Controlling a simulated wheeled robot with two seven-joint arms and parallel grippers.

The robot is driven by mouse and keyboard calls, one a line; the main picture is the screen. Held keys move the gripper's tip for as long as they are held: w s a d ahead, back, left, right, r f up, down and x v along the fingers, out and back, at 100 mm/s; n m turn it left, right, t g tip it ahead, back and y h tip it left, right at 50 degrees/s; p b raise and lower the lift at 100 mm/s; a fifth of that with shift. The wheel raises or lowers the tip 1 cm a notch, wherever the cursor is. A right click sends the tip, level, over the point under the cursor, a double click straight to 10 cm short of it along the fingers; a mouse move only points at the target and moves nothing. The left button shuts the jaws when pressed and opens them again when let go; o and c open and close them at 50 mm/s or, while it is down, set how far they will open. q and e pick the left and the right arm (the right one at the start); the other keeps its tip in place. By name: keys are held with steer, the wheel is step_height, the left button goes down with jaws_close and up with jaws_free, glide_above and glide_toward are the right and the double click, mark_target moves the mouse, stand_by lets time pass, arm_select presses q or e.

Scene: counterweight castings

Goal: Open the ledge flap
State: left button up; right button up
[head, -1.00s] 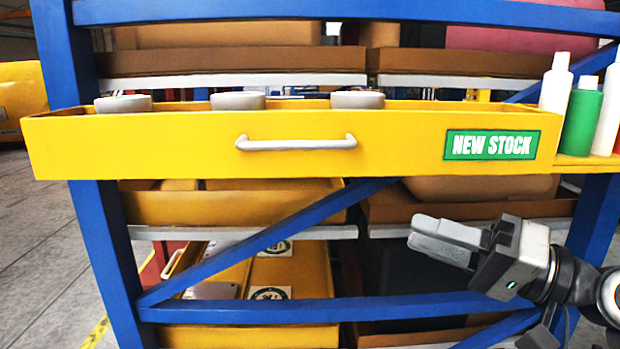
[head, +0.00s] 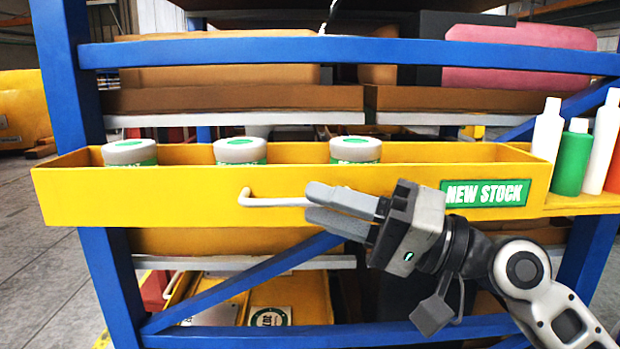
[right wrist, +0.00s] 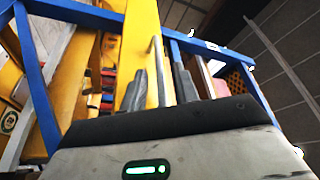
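The ledge flap (head: 140,203) is the yellow front panel of a long shelf ledge. It stands upright and carries a green NEW STOCK label (head: 484,193). Its pale bar handle (head: 272,202) shows at its left part in the head view; the right part is hidden behind my gripper. My right gripper (head: 322,207) is at the handle, in front of the flap. In the right wrist view its fingers (right wrist: 160,85) are apart, with the handle bar (right wrist: 157,62) between them. Whether they touch it I cannot tell. My left gripper is not in view.
Three grey-lidded tubs, one of them at the left (head: 130,152), stand in the ledge behind the flap. White and green bottles (head: 572,160) stand on a side shelf at right. Blue rack posts and beams (head: 330,52) frame the ledge. Bins (head: 290,300) lie below.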

mark_target(296, 203)
steer(key=shift+p+x, duration=0.35)
steer(key=shift+x, duration=0.9)
jaws_close()
steer(key=shift+f, duration=0.1)
